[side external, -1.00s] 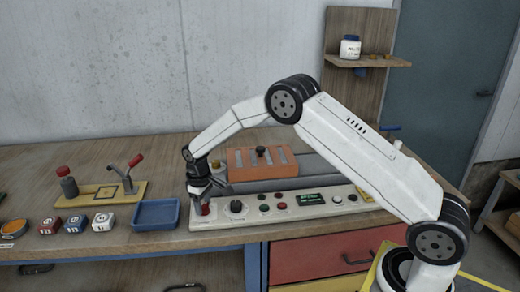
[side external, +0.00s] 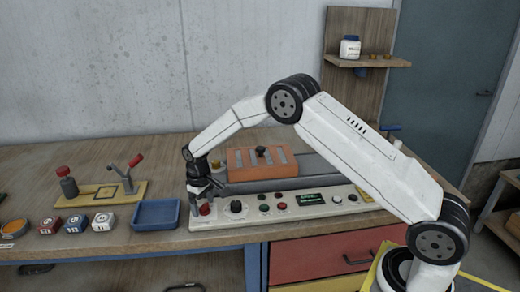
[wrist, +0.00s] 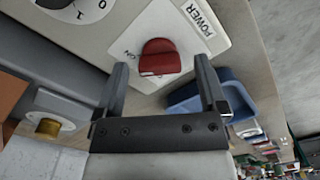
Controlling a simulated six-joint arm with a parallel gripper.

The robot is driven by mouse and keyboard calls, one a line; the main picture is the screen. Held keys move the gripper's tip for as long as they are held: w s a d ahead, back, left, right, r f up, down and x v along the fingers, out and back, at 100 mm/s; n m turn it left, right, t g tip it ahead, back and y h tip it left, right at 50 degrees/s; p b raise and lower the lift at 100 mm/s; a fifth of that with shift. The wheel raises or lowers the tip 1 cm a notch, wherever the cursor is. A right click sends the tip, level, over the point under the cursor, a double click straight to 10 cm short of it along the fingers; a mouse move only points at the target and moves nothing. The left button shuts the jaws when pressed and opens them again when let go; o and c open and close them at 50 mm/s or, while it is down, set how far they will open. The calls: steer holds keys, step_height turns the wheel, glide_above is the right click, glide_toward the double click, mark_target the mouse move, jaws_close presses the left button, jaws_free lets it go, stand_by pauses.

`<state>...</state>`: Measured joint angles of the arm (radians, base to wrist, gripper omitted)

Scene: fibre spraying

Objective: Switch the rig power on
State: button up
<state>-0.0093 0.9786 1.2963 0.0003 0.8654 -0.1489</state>
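The red power knob (wrist: 160,57) sits on a white plate marked POWER (wrist: 197,20) in the wrist view, with an ON mark to its lower left. In the side view the knob (side external: 205,209) is at the left end of the pale control panel (side external: 235,220). My gripper (side external: 203,196) is directly over the knob, pointing down. In the wrist view my gripper (wrist: 162,68) is open, with one finger on each side of the knob and visible gaps. I cannot tell how deep the fingertips reach around it.
A black dial (side external: 236,206), several buttons and a lit green display (side external: 308,198) lie right of the knob. A blue tray (side external: 157,214) stands close to the left. An orange block (side external: 262,163) sits behind the panel. Printed cubes (side external: 78,223) are farther left.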

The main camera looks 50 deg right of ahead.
mark_target(203, 205)
steer(key=shift+r, duration=3.9)
steer(key=s+r+m+t, duration=0.1)
steer(key=s+r+t, duration=0.1)
steer(key=s, duration=2.5)
steer(key=shift+s+d+m+t, duration=0.25)
steer(key=shift+s+m+t, duration=0.05)
steer(key=shift+s+m, duration=0.1)
